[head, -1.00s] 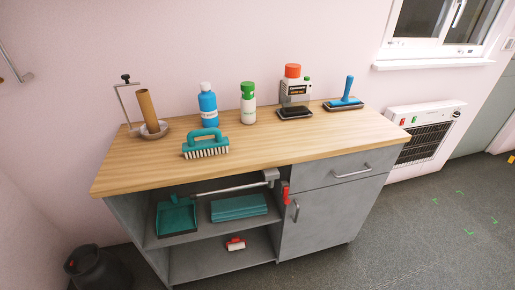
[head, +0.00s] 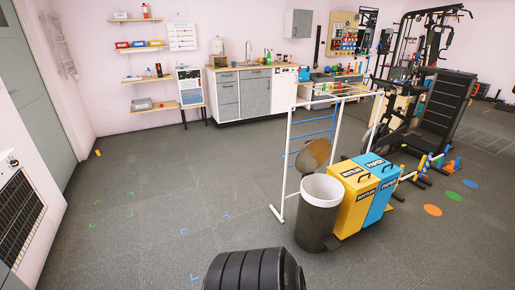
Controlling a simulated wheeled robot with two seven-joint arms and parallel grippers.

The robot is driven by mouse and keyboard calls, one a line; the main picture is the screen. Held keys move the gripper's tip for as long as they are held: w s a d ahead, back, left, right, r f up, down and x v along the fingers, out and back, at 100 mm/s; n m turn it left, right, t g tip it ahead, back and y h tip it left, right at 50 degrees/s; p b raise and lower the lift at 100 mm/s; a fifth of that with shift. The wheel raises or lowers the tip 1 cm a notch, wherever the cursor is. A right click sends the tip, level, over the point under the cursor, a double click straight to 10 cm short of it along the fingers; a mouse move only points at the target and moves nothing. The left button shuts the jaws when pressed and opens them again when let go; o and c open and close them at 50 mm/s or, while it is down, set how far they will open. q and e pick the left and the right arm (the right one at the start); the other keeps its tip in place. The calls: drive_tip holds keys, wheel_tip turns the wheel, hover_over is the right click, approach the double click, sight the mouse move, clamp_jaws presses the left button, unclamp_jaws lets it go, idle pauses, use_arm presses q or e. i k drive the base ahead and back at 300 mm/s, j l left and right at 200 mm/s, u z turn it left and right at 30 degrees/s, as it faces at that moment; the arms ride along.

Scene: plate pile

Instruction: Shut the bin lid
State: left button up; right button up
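The bin (head: 319,213) is a dark round can with a white rim around its open top, standing on the floor right of the middle in the head view. Its round brown lid (head: 316,153) is raised and tilted up at the back of the rim, so the bin is open. The inside of the bin is pale where it shows. Neither of my grippers is in view.
A yellow bottles box (head: 352,206) and a blue paper box (head: 381,190) stand close against the bin's right side. A white rack frame (head: 286,150) stands behind it. The floor (head: 150,190) to the left is clear. Gym equipment (head: 437,105) stands at the right.

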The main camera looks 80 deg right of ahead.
sight(315, 152)
drive_tip(key=l+z, duration=0.15)
drive_tip(key=z, duration=0.3)
drive_tip(key=l+z, duration=0.1)
drive_tip(key=z, duration=0.35)
drive_tip(key=i+l+z, duration=0.1)
drive_tip(key=z, duration=0.3)
drive_tip(key=i+l+z, duration=0.1)
drive_tip(key=z, duration=0.35)
drive_tip(key=l+z, duration=0.1)
drive_tip(key=z, duration=0.35)
drive_tip(key=i+z, duration=0.15)
drive_tip(key=z, duration=0.3)
drive_tip(key=i+z, duration=0.1)
drive_tip(key=z, duration=0.35)
drive_tip(key=i+j+z, duration=0.45)
drive_tip(key=i, duration=0.15)
drive_tip(key=i+j+z, duration=0.4)
drive_tip(key=i, duration=0.2)
drive_tip(key=j+z, duration=0.2)
drive_tip(key=j, duration=0.3)
drive_tip(key=k+j+z, duration=0.15)
drive_tip(key=j, duration=0.35)
drive_tip(key=k+j+z, duration=0.2)
drive_tip(key=j, duration=0.3)
drive_tip(key=i+j+z, duration=0.1)
drive_tip(key=i+j, duration=0.05)
drive_tip(key=i, duration=0.1)
